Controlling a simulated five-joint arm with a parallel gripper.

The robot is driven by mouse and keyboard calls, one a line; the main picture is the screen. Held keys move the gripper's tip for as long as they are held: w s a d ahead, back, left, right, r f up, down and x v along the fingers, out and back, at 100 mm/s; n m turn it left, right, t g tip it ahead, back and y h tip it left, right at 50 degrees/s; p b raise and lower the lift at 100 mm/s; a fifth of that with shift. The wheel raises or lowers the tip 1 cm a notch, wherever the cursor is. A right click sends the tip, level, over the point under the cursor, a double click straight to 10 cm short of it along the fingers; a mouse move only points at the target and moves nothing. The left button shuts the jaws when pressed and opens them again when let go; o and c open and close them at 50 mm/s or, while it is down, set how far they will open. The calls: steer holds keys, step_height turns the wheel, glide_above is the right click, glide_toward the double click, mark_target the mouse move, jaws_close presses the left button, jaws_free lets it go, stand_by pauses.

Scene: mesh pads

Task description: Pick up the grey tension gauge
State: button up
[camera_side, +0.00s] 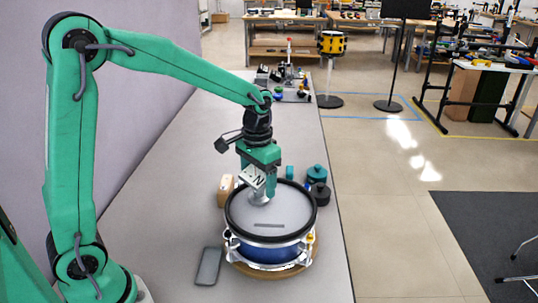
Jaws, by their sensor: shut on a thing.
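My gripper (257,181) points down over the mesh pad of a drum (271,258). It is shut on the grey tension gauge (260,197), a small pale silvery piece just under the jaws. The gauge is low over the left back part of the grey drumhead, inside the black rim. I cannot tell whether it touches the head. The jaws hide its upper part.
A tan block (226,190) stands behind left, and teal and dark round pieces (318,183) stand behind right. The table's left side is clear.

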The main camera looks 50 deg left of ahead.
mark_target(258, 171)
steer(key=shift+r, duration=0.55)
step_height(258, 171, up, 3)
steer(key=shift+r, duration=0.1)
steer(key=s+d+r, duration=0.6)
steer(key=d, duration=0.4)
steer(key=shift+r, duration=0.35)
steer(key=w+a+f+n, duration=0.1)
steer(key=w+f+n, duration=0.1)
steer(key=w+f, duration=0.4)
steer(key=shift+f, duration=0.2)
stand_by(0.4)
steer(key=shift+f, duration=2.2)
